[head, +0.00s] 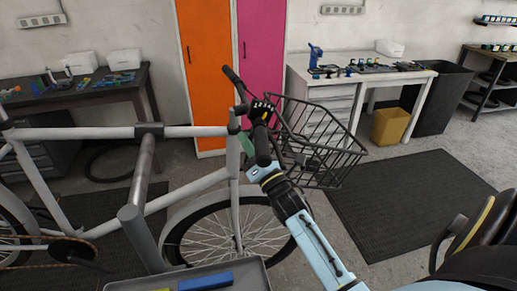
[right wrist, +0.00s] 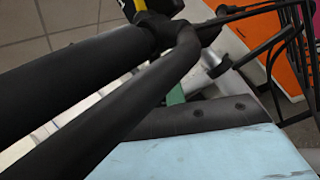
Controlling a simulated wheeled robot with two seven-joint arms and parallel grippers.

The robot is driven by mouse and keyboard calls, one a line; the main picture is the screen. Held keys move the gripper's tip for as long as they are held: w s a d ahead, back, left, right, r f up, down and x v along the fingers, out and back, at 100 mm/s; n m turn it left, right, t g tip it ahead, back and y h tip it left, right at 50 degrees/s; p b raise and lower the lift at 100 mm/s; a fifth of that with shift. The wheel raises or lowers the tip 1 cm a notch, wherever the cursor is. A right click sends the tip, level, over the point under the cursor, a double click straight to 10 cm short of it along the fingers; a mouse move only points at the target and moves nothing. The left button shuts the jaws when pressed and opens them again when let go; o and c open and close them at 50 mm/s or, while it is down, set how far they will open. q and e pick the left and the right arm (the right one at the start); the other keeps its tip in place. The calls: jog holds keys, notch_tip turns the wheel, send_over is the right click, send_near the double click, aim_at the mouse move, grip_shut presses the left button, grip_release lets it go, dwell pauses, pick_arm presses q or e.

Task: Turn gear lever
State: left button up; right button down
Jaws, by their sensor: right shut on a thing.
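The gear shifter (head: 262,106), black with yellow and pale marks, sits on the bike's handlebar at the centre of the head view. Its yellow and black end shows at the top of the right wrist view (right wrist: 136,8). The black handlebar grip (head: 262,148) points towards me. A thinner black lever (right wrist: 130,115) runs along the grip. My right gripper (head: 250,145), light blue with a green tip, is shut at this lever beneath the grip. The exact contact is hidden behind the black bars. My left gripper is not in view.
A black wire basket (head: 325,145) is just right of the handlebar. The white bike frame (head: 90,132) extends left. A grey tray (head: 255,275) is at the bottom. Workbenches (head: 330,85) and lockers (head: 205,60) stand behind. A dark mat (head: 400,195) lies clear at right.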

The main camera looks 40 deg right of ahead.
jog(key=c, duration=1.5)
grip_release()
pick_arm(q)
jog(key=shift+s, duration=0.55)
pick_arm(e)
jog(key=shift+s, duration=0.1)
